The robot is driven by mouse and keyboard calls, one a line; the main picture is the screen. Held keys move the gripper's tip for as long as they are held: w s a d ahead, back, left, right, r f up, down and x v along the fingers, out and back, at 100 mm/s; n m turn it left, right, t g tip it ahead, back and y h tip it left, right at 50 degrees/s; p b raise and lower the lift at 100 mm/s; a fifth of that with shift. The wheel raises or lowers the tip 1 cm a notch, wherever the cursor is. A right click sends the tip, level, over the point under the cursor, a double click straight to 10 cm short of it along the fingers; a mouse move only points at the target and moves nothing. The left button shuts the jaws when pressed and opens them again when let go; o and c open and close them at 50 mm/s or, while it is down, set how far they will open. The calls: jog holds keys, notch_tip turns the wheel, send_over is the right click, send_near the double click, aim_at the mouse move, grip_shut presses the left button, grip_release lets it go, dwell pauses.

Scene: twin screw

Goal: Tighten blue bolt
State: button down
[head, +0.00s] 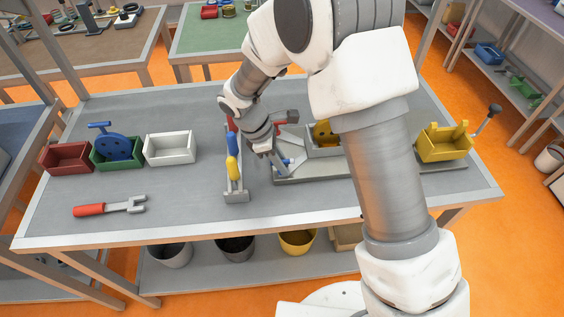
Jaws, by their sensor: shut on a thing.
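A small blue part (287,162), which looks like the blue bolt, shows at the left end of the grey fixture (310,173). My gripper (275,160) points down over that end of the fixture and is shut at the blue part. The fingertips are small here and the grip itself is partly hidden. How far the bolt is screwed in cannot be seen. A yellow part (322,132) sits farther along the fixture, partly behind my arm.
A grey rack (237,196) with blue and yellow handles stands just left of my gripper. Red (67,158), green (117,163) and white (170,149) bins and a red-handled wrench (108,207) are farther left. The front middle is clear.

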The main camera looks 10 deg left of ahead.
dwell(0.4)
jog(key=c, duration=0.8)
grip_release()
jog(key=shift+c, duration=0.2)
jog(key=v, duration=1.7)
jog(key=shift+r, duration=0.25)
